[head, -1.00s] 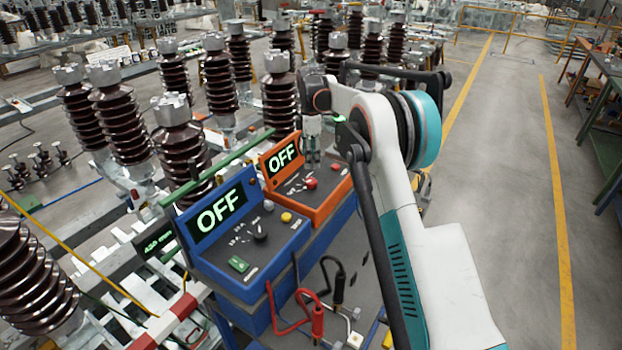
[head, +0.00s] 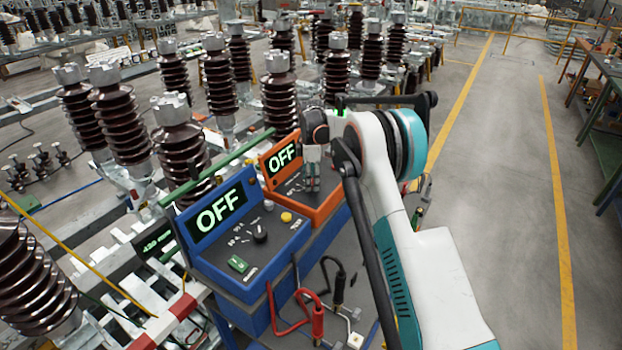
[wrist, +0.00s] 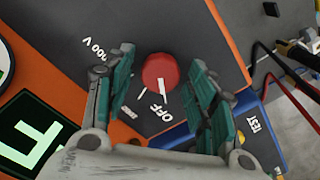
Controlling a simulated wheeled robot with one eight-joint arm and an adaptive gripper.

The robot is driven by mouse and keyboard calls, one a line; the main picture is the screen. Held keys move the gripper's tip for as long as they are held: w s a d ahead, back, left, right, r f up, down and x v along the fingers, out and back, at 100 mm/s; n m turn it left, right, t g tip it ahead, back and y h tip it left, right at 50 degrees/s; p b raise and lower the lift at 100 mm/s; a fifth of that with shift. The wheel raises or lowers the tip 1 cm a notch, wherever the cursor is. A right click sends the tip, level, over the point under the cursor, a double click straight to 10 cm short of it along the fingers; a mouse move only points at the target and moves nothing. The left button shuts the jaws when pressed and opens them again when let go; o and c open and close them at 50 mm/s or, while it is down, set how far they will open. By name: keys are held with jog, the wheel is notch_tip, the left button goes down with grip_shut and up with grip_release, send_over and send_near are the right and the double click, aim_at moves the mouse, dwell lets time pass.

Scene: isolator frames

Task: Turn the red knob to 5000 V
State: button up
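The red knob (wrist: 157,68) is on the dark panel of the orange unit (head: 325,213). In the wrist view its white pointer mark points towards the OFF label (wrist: 157,112). A label reading "00 V", partly covered, shows up and left (wrist: 98,48). My gripper (wrist: 163,62) is open, with one teal-padded finger on each side of the knob and gaps visible between. In the head view my gripper (head: 312,178) is over the orange unit's panel and hides the knob. The orange unit's display (head: 282,157) reads OFF.
A blue unit (head: 245,245), its display also reading OFF, stands left of the orange one. Red and black leads (head: 316,322) lie in front. Brown insulators (head: 280,100) stand behind. The floor aisle (head: 500,170) at right is clear.

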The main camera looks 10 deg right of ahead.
jog(key=c, duration=0.7)
jog(key=shift+c, duration=0.2)
jog(key=shift+m, duration=0.4)
jog(key=m+b, duration=0.2)
jog(key=m, duration=0.2)
jog(key=shift+m, duration=0.3)
jog(key=m+b, duration=0.1)
jog(key=m, duration=0.5)
jog(key=m+b, duration=0.1)
jog(key=m, duration=0.5)
jog(key=shift+m, duration=0.3)
jog(key=m, duration=0.5)
jog(key=shift+m, duration=0.4)
